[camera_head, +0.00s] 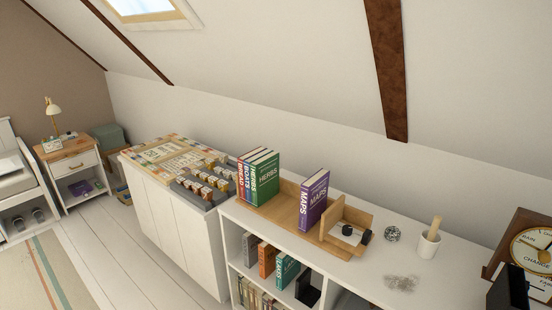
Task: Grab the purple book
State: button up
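The purple book (314,201) has "MAPS" on its spine and stands upright, slightly tilted in the picture, in a wooden book rack (286,214) on the white shelf unit. My gripper is not identifiable in this view. A small flat purple item (80,188) lies in the far nightstand and is too small to make out.
A dark block (508,289) is at lower right. A sloped ceiling beam (386,65) hangs behind.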

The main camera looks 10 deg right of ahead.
aim_at(315, 191)
jog(key=i+j+z, duration=0.1)
jog(key=i+z, duration=0.3)
jog(key=i+j+z, duration=0.2)
jog(key=z, duration=0.25)
jog(key=i+j+z, duration=0.4)
jog(key=k+l, duration=0.05)
